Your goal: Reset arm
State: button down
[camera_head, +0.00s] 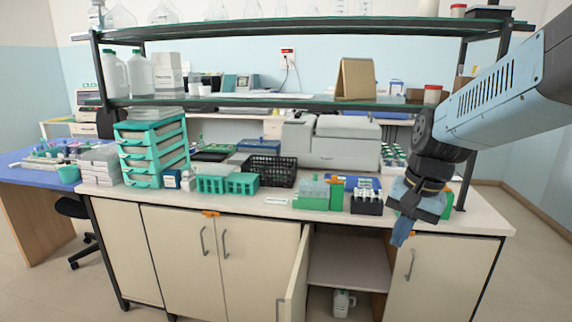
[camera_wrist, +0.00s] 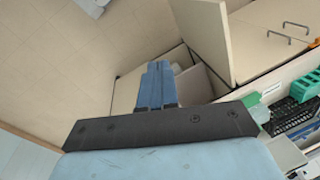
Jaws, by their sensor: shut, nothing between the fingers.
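My gripper (camera_head: 402,232) hangs at the right front of the lab bench in the head view, pointing down past the front edge of the white benchtop (camera_head: 460,219). Its blue fingers are together with nothing between them. In the wrist view my gripper (camera_wrist: 157,66) also shows shut and empty, with the floor and the cabinet fronts beyond it. My arm reaches in from the right, above the right end of the bench.
One cabinet door (camera_head: 298,277) stands open, with a white bottle (camera_head: 343,302) inside below. On the bench stand a dark vial rack (camera_head: 367,201), green racks (camera_head: 318,194), a black basket (camera_head: 268,171) and a grey machine (camera_head: 345,142). A glass shelf (camera_head: 250,102) runs above.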

jog(key=s+d+r+n+t+h, duration=0.1)
jog(key=s+r+n+t+h, duration=0.1)
jog(key=s+r+n+t, duration=0.2)
jog(key=shift+s+r+n+t, duration=0.3)
jog(key=shift+s+r+n, duration=0.5)
jog(key=shift+s+r, duration=0.55)
